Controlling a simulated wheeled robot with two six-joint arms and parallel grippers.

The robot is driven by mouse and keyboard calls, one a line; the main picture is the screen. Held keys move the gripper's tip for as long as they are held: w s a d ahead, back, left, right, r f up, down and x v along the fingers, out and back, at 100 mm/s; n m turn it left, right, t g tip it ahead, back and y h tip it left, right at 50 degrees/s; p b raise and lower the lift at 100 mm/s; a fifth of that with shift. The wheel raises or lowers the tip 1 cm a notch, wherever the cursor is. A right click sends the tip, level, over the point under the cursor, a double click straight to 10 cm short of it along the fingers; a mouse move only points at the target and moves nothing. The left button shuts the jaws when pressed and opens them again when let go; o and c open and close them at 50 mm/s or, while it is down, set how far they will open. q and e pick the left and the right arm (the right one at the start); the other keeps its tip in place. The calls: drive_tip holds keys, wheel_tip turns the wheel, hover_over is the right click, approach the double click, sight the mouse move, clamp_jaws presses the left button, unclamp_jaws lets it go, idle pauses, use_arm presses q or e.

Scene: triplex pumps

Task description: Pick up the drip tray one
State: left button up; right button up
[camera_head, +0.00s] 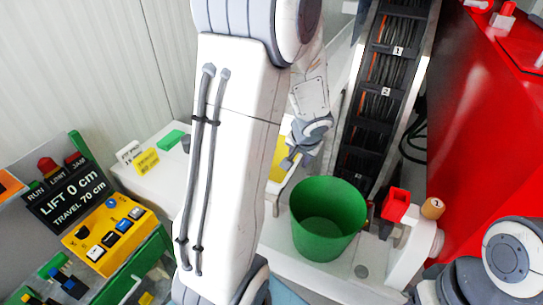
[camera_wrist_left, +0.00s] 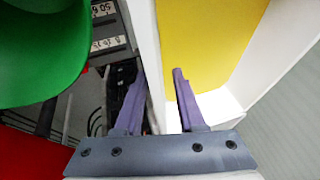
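A tray-like thing with a yellow floor and white walls, which I take for the drip tray (camera_head: 279,158), shows partly behind my left arm in the head view. In the left wrist view its yellow floor (camera_wrist_left: 205,40) and a white wall fill the upper middle. My left gripper (camera_head: 289,163) is at the tray's edge. In the left wrist view the fingers of the left gripper (camera_wrist_left: 159,76) are apart, one on each side of the white wall. I cannot tell whether they touch it. My right gripper is out of view; only part of the right arm shows.
A green bucket (camera_head: 327,222) stands right of the left gripper, close by. A black cable rack (camera_head: 385,85) is behind it, and a red machine (camera_head: 480,120) is at right. A control panel (camera_head: 105,235) and a white surface (camera_head: 150,180) are at left.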

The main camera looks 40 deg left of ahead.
use_arm(q)
drive_tip(key=shift+w+a+f, duration=0.2)
drive_tip(key=shift+f, duration=0.4)
clamp_jaws()
drive_tip(key=shift+r, duration=0.1)
idle(0.9)
